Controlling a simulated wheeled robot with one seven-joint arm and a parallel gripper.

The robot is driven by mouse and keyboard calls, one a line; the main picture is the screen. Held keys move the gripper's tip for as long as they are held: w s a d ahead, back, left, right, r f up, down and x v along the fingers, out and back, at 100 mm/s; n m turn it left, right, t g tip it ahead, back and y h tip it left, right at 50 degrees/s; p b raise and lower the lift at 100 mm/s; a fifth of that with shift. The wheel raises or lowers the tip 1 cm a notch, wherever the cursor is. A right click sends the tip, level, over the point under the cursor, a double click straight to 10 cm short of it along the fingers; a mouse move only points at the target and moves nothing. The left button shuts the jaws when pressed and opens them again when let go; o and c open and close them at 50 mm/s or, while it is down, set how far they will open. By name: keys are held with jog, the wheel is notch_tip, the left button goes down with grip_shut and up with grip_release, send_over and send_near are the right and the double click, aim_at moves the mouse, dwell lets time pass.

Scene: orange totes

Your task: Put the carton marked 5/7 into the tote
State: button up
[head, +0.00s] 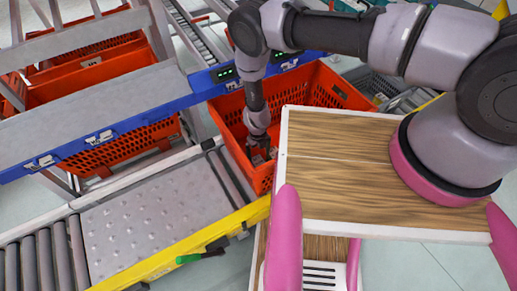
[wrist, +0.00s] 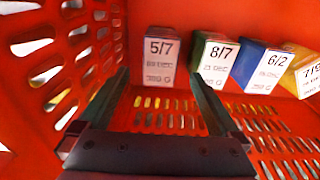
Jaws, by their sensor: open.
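The carton marked 5/7 (wrist: 160,56) stands upright against the wall of an orange tote (wrist: 225,15) in the wrist view, with its white label facing me. My gripper (wrist: 157,80) is open and empty. Its two dark fingers point toward the carton, one toward each side of it. I cannot tell whether the fingertips reach past its front face. In the head view my gripper (head: 262,154) reaches down into an orange tote (head: 331,88) beside the wooden top. The carton's number cannot be read there.
To the right of the 5/7 carton stand an 8/7 carton (wrist: 212,62), a blue 6/2 carton (wrist: 262,68) and a yellow carton (wrist: 303,68). The right finger is close to the 8/7 carton. Tote walls surround my gripper. Other orange totes (head: 110,138) sit at the left rack.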

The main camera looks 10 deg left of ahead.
jog(key=shift+r, duration=1.95)
